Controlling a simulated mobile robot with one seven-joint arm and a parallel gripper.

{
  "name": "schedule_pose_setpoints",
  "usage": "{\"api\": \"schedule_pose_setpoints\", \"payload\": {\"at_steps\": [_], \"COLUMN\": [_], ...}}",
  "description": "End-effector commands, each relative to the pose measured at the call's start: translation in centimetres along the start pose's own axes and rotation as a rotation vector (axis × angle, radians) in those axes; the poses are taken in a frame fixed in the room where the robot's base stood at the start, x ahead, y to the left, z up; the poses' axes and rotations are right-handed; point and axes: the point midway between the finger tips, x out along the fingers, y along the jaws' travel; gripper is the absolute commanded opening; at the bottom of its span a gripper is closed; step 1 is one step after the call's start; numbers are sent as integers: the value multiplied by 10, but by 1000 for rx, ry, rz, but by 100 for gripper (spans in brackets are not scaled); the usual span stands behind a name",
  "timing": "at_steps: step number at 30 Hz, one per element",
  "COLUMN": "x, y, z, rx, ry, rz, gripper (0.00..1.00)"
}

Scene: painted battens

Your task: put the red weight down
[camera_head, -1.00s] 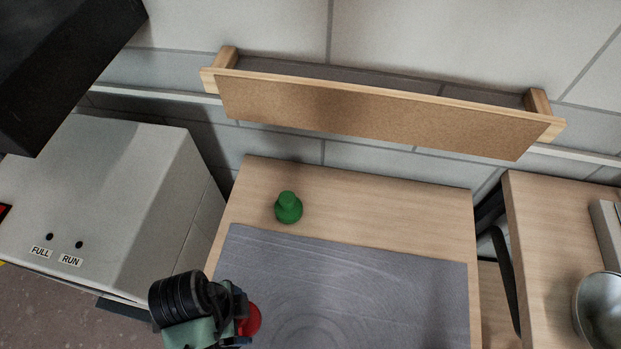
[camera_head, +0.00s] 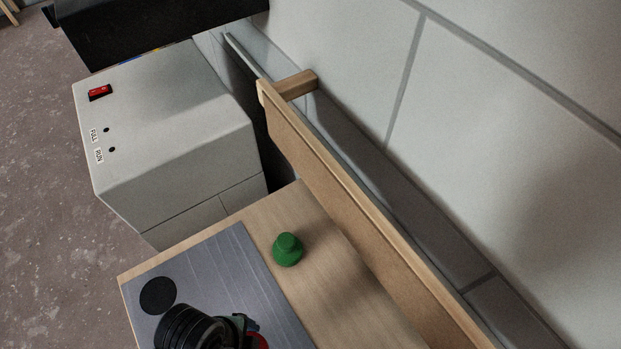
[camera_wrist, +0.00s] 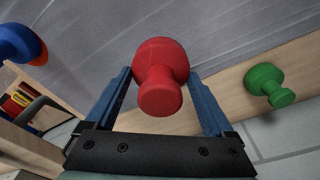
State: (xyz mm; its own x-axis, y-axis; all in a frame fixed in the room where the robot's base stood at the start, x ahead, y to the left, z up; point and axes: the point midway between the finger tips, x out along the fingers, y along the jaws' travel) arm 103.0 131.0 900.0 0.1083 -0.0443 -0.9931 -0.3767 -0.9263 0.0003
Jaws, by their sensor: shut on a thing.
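The red weight (camera_wrist: 160,78) is between the two blue fingers of my gripper (camera_wrist: 162,88) in the wrist view, its knob towards the camera. My gripper is shut on it, over or close above the grey mat (camera_head: 227,262); I cannot tell whether the weight touches the mat. In the head view only a sliver of the red weight (camera_head: 258,341) shows beside my gripper (camera_head: 240,336) at the bottom edge. A green weight (camera_head: 288,250) stands upright on the bare wood of the table (camera_head: 325,285). It also shows in the wrist view (camera_wrist: 269,85).
A black disc (camera_head: 158,295) lies on the mat's left part. A grey cabinet (camera_head: 165,130) with a red switch stands beyond the table. A wooden rail with a brown board (camera_head: 345,205) runs along the wall. A blue and orange object (camera_wrist: 20,45) is at the wrist view's upper left.

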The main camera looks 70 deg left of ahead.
Motion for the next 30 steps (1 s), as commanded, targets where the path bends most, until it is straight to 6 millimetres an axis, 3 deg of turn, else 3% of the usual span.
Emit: {"api": "schedule_pose_setpoints", "payload": {"at_steps": [7, 30], "x": [-2, 13], "y": [-10, -101], "z": [-14, -141], "rx": [-12, -10], "ry": [6, 3], "rz": [-8, -5], "gripper": [0, 0]}}
